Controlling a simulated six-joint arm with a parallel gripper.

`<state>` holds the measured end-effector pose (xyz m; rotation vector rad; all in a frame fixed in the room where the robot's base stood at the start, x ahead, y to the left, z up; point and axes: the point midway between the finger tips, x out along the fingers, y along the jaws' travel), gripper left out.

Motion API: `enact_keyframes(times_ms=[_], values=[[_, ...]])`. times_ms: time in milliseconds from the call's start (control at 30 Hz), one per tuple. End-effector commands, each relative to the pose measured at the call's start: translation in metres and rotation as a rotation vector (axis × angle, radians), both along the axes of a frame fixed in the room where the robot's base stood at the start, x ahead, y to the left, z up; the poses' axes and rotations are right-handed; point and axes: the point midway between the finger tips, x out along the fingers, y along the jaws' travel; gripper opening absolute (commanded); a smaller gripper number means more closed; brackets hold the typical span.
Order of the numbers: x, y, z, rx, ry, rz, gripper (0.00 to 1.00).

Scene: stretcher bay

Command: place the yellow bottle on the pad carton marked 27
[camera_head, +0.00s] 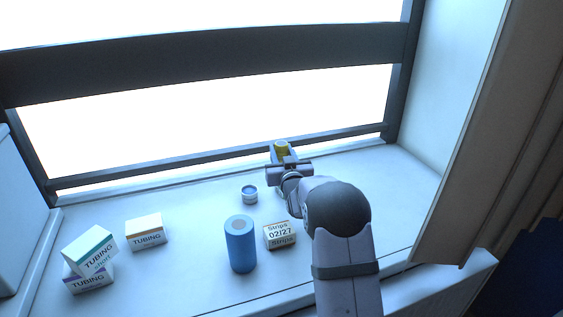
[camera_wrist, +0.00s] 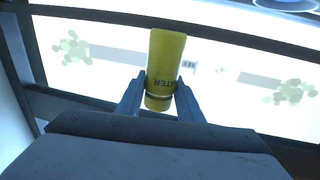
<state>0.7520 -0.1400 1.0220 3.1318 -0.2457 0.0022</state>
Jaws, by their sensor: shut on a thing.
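My gripper (camera_head: 282,160) is shut on the yellow bottle (camera_head: 281,148), at the back of the ledge near the window. In the wrist view the yellow bottle (camera_wrist: 165,60) stands between the two fingers (camera_wrist: 160,95), with dark lettering that appears upside down and partly readable as "ATER". A small carton (camera_head: 280,236) printed "Strips 02/27" lies on the ledge, well in front of my gripper and apart from it. Its top appears bare. I see no carton with the word pad. The bottle's lower part is mostly hidden in the head view.
A blue roll (camera_head: 240,248) stands just left of the strips carton. A small round tin (camera_head: 249,195) is behind them. A tubing box (camera_head: 146,235) and two stacked tubing boxes (camera_head: 90,250) are at left. A window rail (camera_head: 230,155) runs behind; a curtain (camera_head: 475,130) hangs right.

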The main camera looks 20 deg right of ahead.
Motion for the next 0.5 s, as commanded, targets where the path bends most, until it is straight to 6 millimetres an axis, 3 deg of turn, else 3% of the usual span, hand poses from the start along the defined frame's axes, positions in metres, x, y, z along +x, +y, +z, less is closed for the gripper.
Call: enact_keyframes(times_ms=[300, 500], values=[[0.000, 0.000, -0.031, 0.000, 0.002, 0.000, 0.07], [0.000, 0.000, -0.036, 0.000, -0.002, -0.001, 0.07]])
